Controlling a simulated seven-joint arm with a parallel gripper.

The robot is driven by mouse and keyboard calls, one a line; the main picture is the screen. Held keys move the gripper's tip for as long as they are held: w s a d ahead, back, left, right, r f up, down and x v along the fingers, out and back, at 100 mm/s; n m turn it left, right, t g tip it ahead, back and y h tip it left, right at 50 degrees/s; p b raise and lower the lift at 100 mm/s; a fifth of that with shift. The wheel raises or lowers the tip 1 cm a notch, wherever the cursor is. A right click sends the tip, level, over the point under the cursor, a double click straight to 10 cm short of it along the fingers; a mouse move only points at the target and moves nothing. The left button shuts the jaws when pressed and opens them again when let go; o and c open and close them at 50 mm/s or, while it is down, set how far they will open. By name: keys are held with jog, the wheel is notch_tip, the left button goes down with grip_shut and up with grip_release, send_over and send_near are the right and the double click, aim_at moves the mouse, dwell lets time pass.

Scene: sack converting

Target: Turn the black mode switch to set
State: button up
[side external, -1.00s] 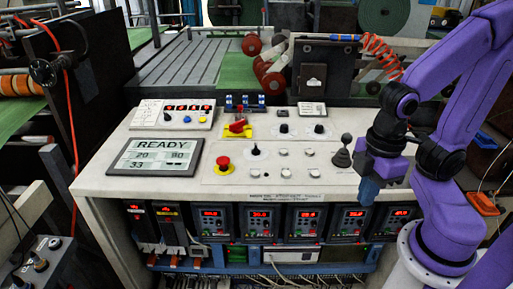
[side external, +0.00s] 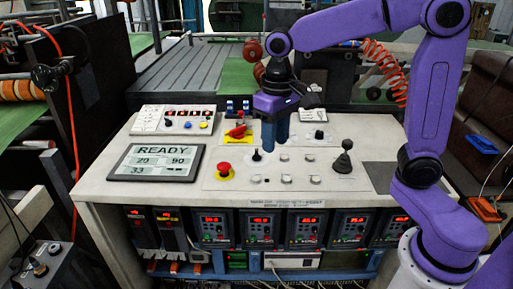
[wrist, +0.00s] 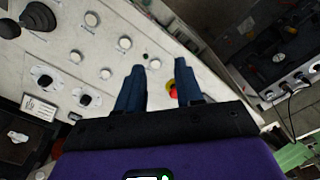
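Several black rotary knobs are on the pale console, and their labels are too small to read, so I cannot tell which is the mode switch. One black knob (side external: 257,155) stands on the lower panel, right of the red emergency button (side external: 224,168). Another (side external: 320,134) is farther back on the right. Two black knobs on white plates (wrist: 45,79) (wrist: 85,98) show at left in the wrist view. My gripper (side external: 275,147) points down over the console, close behind and right of the lower-panel knob. Its blue fingers (wrist: 159,84) are apart with nothing seen between them.
A display reading READY (side external: 153,162) is at left. A black joystick (side external: 344,158) stands upright at right. White push buttons (side external: 286,180) fill the lower panel. An orange coiled hose (side external: 387,65) hangs behind.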

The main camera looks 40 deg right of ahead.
jog(key=w+d+r+m, duration=0.1)
jog(key=w+d+m, duration=0.15)
jog(key=w, duration=0.25)
jog(key=w+d+r+m, duration=0.1)
jog(key=w+m, duration=0.2)
jog(key=w, duration=0.2)
jog(key=m, duration=0.5)
send_over(256, 151)
jog(key=shift+n, duration=0.25)
notch_tip(256, 151, down, 16)
jog(key=shift+f, duration=0.2)
grip_shut()
